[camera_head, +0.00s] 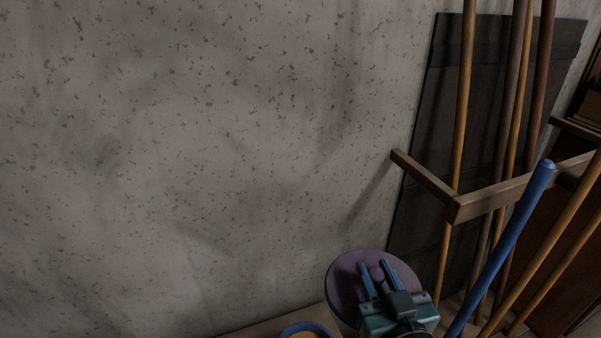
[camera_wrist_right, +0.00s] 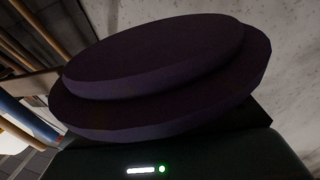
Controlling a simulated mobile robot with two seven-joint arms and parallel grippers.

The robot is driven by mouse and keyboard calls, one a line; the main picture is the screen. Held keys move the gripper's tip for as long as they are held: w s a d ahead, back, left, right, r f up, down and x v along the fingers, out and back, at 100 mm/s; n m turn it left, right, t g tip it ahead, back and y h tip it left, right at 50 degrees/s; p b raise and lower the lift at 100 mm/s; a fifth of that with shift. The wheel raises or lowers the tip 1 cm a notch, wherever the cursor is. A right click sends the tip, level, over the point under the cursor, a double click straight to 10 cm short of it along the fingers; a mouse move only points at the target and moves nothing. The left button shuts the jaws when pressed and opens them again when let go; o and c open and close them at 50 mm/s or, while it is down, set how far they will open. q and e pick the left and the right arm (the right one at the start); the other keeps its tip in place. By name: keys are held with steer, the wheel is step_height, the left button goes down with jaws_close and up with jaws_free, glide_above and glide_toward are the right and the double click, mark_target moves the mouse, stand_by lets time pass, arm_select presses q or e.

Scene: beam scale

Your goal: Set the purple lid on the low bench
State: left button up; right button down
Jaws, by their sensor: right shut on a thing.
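The purple lid (camera_head: 341,290) is a round disc with a small knob, at the bottom of the head view. My right gripper (camera_head: 376,271) has its two blue fingers on either side of the knob and is shut on it. The lid also fills much of the right wrist view (camera_wrist_right: 160,85), as a dark stepped disc tilted in the picture; the fingertips are hidden there. A wooden surface (camera_head: 265,329) shows at the bottom edge, left of the lid; I cannot tell if it is the low bench. My left gripper is not in view.
A blue-rimmed round container with yellow inside (camera_head: 305,331) is on the wooden surface, just left of the lid. A wooden rack (camera_head: 484,203) with several long poles stands at the right, including a thick blue pole (camera_head: 503,245) near my gripper. A speckled wall (camera_head: 200,160) rises behind.

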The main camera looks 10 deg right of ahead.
steer(key=a+r+n+g+y, duration=0.4)
steer(key=a+r+n+y, duration=0.45)
steer(key=a+y, duration=0.4)
steer(key=w+a+f+n+g+y, duration=0.3)
steer(key=w+a+n+g, duration=0.1)
steer(key=a+g, duration=0.1)
steer(key=shift+w+f+g, duration=0.15)
steer(key=shift+f+g, duration=0.15)
steer(key=shift+g, duration=0.1)
steer(key=shift+y, duration=0.25)
steer(key=shift+n+g, duration=0.3)
steer(key=shift+n, duration=0.05)
